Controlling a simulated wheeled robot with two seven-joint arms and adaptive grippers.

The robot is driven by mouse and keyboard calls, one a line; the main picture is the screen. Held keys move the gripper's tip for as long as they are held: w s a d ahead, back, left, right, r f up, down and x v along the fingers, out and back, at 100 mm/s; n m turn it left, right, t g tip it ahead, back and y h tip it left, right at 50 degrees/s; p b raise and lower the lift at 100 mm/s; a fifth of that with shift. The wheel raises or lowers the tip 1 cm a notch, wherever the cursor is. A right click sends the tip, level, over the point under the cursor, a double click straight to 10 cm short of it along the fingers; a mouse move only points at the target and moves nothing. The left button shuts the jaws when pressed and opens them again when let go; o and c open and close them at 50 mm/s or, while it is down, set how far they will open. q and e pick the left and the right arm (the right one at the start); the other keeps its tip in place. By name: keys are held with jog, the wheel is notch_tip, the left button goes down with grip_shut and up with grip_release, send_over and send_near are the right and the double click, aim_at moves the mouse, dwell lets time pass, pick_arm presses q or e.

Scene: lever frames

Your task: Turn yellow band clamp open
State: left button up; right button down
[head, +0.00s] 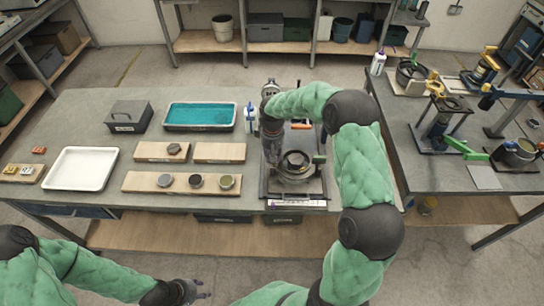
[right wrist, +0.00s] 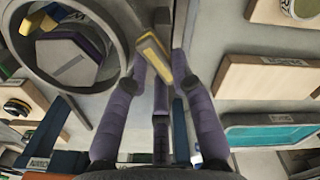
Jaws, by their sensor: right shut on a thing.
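The yellow band clamp shows as a short yellow lever (right wrist: 153,58) beside a large grey ring in the right wrist view. My right gripper (right wrist: 161,62) has its purple fingers shut on this lever. In the head view my right arm reaches over the dark round fixture (head: 296,168) on the main bench, and its wrist hides the clamp and fingertips. My left gripper (head: 200,290) is at the bottom edge, away from the bench, with its fingers apart and nothing between them.
Left of the fixture lie wooden boards (head: 152,184) with small round parts, a teal tray (head: 201,115), a white tray (head: 80,168) and a grey box (head: 129,116). A second bench (head: 485,177) with other lever fixtures is at right.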

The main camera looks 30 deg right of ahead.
jog(key=m+b, duration=0.1)
jog(key=m, duration=0.5)
jog(key=shift+s+d+m, duration=0.1)
jog(key=shift+s+m, duration=0.05)
jog(key=shift+m, duration=0.15)
jog(key=shift+b, duration=0.3)
jog(key=c, duration=1)
grip_release()
jog(key=shift+c, duration=0.2)
notch_tip(320, 180, up, 12)
